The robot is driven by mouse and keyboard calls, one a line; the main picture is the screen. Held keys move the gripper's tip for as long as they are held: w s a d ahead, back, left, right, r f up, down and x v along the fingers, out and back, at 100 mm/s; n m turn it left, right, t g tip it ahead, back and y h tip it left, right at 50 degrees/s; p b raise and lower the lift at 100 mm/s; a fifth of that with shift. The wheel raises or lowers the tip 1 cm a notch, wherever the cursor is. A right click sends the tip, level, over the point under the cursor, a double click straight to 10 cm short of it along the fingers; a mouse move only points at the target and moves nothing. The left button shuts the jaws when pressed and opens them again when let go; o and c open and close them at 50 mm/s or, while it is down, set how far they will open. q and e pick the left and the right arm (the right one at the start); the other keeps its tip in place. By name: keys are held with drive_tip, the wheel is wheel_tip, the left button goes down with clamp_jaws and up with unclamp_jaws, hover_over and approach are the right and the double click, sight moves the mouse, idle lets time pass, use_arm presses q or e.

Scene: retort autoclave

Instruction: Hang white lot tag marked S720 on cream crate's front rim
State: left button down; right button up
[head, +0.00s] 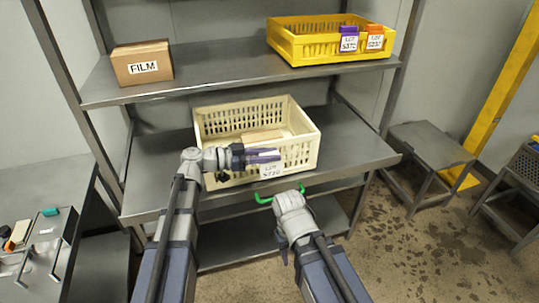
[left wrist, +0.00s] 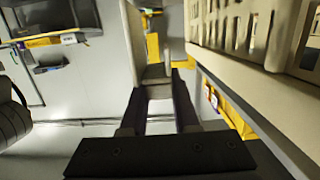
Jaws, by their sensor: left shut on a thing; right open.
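The cream crate (head: 222,122) stands on the middle shelf, with a slatted wall and a solid rim. It also shows close at the right of the left wrist view (left wrist: 275,85). My left gripper (head: 262,155), with purple fingers, is shut on the white lot tag (head: 271,171) marked S720 at the crate's front. In the left wrist view the tag (left wrist: 132,42) shows nearly edge-on between the fingers, with a visible gap to the crate wall. The fingers hide the tag's top in the head view. My right gripper (head: 279,195), with green fingers, is open and empty, below the shelf's front edge.
A FILM box (head: 142,64) stands at the upper left. The middle shelf (head: 345,150) is bare right of the cream crate. A low stool (head: 425,140) stands right.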

use_arm(q)
drive_tip(key=c, duration=0.6)
unclamp_jaws()
drive_tip(key=p+v, duration=0.1)
drive_tip(key=v, duration=0.6)
drive_tip(key=shift+s+a+r, duration=0.1)
drive_tip(key=shift+s+a, duration=0.05)
drive_tip(key=shift+a, duration=0.2)
